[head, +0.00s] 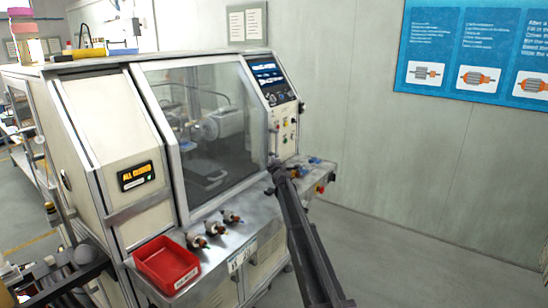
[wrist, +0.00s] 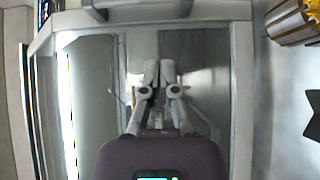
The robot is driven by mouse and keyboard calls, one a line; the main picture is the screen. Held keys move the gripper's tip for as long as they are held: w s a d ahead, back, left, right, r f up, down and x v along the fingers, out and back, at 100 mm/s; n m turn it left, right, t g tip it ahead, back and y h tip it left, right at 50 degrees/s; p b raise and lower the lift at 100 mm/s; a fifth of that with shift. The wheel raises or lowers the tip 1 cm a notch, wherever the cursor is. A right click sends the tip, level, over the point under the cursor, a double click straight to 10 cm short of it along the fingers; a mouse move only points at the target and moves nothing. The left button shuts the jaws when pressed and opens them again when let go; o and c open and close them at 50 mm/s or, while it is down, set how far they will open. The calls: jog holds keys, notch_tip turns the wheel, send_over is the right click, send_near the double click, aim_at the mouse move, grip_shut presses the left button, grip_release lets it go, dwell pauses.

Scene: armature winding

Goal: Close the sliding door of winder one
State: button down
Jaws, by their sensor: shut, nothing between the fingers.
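Winder one (head: 120,100) is a cream and grey cabinet with a large framed window in its front. The tinted clear panel of the sliding door (head: 205,120) shows the winding parts behind it. I cannot tell for certain whether it is fully across the opening. My gripper (head: 275,168) is at the lower right corner of the door frame, below the control panel, with my dark arm reaching in from the lower right. In the wrist view my gripper (wrist: 158,72) has its fingers together and empty, in front of a grey frame (wrist: 241,100). Contact with the door cannot be told.
A red tray (head: 166,265) and several small armatures (head: 213,228) sit on the front ledge. The control panel (head: 280,95) stands right of the window. More small parts (head: 315,161) lie on the ledge's right end. The floor at right (head: 400,265) is clear.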

jog(key=s, duration=0.4)
jog(key=shift+d, duration=0.15)
jog(key=shift+d, duration=0.1)
jog(key=s+d+f+m+g+h, duration=0.25)
jog(key=s+d+m, duration=0.2)
jog(key=s, duration=0.45)
jog(key=s+d+f+m+g+h, duration=0.25)
jog(key=s+d+f+m, duration=0.2)
jog(key=s, duration=0.35)
jog(key=s+d+f+m+g+h, duration=0.25)
jog(key=s+m, duration=0.25)
jog(key=s, duration=0.4)
jog(key=s+a+f+m+g+y, duration=0.1)
jog(key=s+f+g+y, duration=0.1)
jog(key=s, duration=0.9)
jog(key=s+a+f+m+g+y, duration=0.2)
jog(key=s+f+g, duration=0.2)
jog(key=s, duration=0.7)
jog(key=s+a+f+m+g+y, duration=0.1)
jog(key=s+a+f+g+y, duration=0.1)
jog(key=s, duration=1)
jog(key=shift+a+f+m+g, duration=0.25)
jog(key=shift+f+m+g, duration=0.25)
jog(key=shift+g, duration=0.75)
jog(key=shift+f, duration=0.1)
